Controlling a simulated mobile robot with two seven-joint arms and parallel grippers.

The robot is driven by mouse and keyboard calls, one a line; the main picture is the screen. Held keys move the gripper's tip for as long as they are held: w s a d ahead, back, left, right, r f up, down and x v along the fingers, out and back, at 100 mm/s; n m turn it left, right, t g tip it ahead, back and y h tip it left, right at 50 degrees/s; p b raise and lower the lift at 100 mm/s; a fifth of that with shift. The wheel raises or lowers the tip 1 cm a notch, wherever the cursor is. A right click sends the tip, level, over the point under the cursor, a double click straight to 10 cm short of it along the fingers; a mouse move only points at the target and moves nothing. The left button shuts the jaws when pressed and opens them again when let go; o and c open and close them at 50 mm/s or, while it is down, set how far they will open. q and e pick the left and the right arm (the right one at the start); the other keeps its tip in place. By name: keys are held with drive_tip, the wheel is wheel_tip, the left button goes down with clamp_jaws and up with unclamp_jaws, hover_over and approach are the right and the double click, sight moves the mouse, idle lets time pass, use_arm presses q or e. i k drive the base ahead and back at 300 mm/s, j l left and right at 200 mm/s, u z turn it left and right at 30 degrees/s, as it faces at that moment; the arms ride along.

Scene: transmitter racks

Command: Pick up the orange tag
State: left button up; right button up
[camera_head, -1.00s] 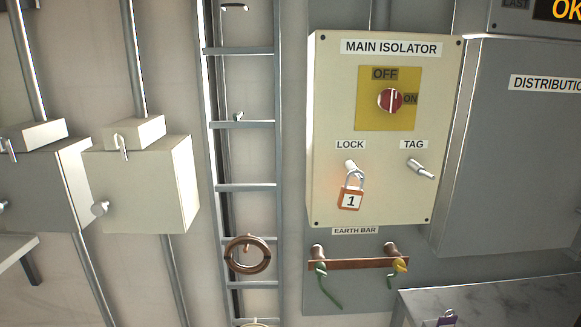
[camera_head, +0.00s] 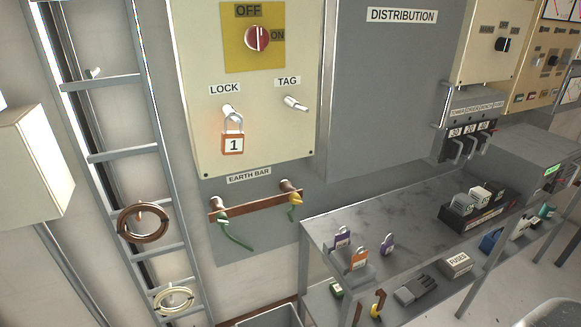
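A small orange item (camera_head: 358,260) stands at the front left of the grey marbled bench, between two purple padlock-like items (camera_head: 341,239) (camera_head: 388,244). It has a pale label, but it is too small to tell whether it is a tag or a padlock. An orange padlock (camera_head: 233,144) marked 1 hangs on the LOCK peg of the main isolator panel (camera_head: 200,60). The TAG peg (camera_head: 296,103) is bare. Neither of my grippers is in view.
The bench (camera_head: 330,222) has a clear middle. A black bin of grey blocks (camera_head: 475,213) stands at its right. A lower shelf holds grey gloves (camera_head: 415,289) and a FUSES box (camera_head: 457,264). A ladder (camera_head: 117,154) stands at left; an earth bar (camera_head: 250,205) is under the panel.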

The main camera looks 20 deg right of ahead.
sight(358, 260)
drive_tip(key=l+z, duration=0.25)
drive_tip(key=z, duration=0.2)
drive_tip(key=l+z, duration=0.3)
drive_tip(key=z, duration=0.15)
drive_tip(key=k, duration=0.05)
